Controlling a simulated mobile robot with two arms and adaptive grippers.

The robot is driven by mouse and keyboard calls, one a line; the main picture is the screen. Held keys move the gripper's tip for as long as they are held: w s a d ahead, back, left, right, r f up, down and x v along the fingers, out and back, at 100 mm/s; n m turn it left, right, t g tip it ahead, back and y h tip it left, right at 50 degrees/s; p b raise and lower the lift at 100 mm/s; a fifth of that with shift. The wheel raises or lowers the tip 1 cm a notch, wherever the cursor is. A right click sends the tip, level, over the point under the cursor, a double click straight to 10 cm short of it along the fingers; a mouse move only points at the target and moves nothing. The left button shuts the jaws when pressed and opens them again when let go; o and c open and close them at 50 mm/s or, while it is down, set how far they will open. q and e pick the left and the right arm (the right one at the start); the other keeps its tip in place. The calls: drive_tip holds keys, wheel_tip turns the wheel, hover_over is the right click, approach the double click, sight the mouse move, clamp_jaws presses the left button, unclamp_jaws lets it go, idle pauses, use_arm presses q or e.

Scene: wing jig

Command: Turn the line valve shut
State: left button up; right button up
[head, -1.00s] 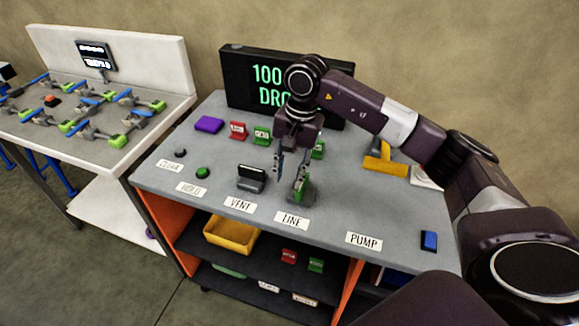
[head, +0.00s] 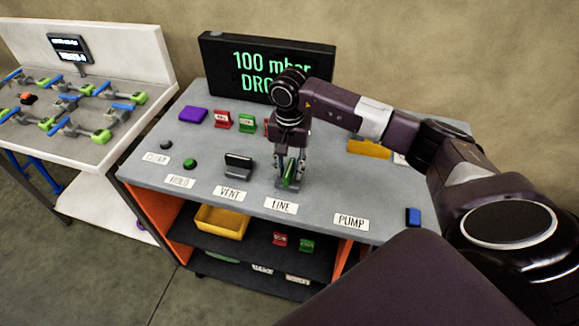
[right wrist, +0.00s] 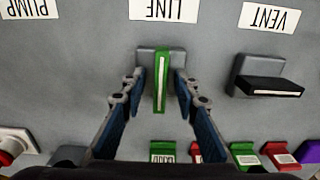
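The line valve has a green handle (head: 288,175) on a grey base behind the LINE label (head: 281,206). In the right wrist view the handle (right wrist: 161,82) points straight down the picture from its base, below the upside-down LINE label (right wrist: 165,8). My right gripper (head: 291,166) is lowered over the valve. In the right wrist view its fingers (right wrist: 160,92) stand open, one on each side of the handle, with a narrow gap on both sides. The fingers partly hide the handle in the head view. My left gripper is not in view.
The vent valve (head: 238,165) with its black handle stands left of the line valve. Green and red tagged blocks (head: 247,122) and a purple block (head: 193,115) lie behind. A display (head: 265,68) reads 100 mbar. A blue block (head: 413,216) lies at the right edge.

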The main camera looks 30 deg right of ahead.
clamp_jaws()
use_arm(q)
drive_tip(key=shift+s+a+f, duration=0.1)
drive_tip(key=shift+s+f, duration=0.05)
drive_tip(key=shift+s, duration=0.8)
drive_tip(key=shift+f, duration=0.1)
use_arm(e)
drive_tip(key=m+b, duration=0.3)
drive_tip(key=m, duration=0.1)
drive_tip(key=shift+f, duration=0.2)
drive_tip(key=m+b, duration=0.2)
drive_tip(key=m, duration=0.1)
drive_tip(key=shift+m+b, duration=0.3)
drive_tip(key=shift+b, duration=0.1)
drive_tip(key=m+b, duration=0.2)
drive_tip(key=m, duration=0.3)
drive_tip(key=shift+r, duration=0.15)
use_arm(q)
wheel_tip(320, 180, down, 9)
drive_tip(key=b, duration=0.1)
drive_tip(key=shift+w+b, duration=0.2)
drive_tip(key=shift+b, duration=0.1)
use_arm(e)
drive_tip(key=m, duration=0.5)
drive_tip(key=shift+w+r, duration=0.1)
drive_tip(key=shift+m, duration=0.4)
